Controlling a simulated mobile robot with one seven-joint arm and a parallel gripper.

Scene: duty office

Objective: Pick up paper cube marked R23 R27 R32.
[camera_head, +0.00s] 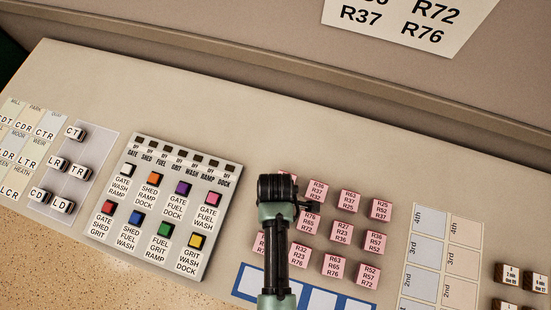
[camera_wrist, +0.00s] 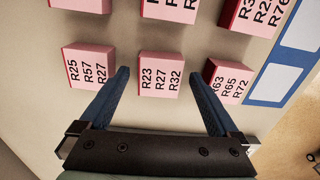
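The pink paper cube marked R23 R27 R32 (camera_wrist: 160,76) sits on the table in the middle of the wrist view, upright, its label facing up. My gripper (camera_wrist: 164,78) is open, with one blue finger to the left of this cube and one to the right. Neither finger visibly touches it. In the head view my gripper (camera_head: 278,190) is over the left part of the pink cube group, and my arm hides the marked cube there.
The cube marked R25 R57 R27 (camera_wrist: 88,68) is close to the left finger, and the cube marked R63 R65 R72 (camera_wrist: 227,82) is close to the right finger. More pink cubes stand in rows. A button panel (camera_head: 190,154) lies left, a blue-edged card (camera_head: 248,281) in front.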

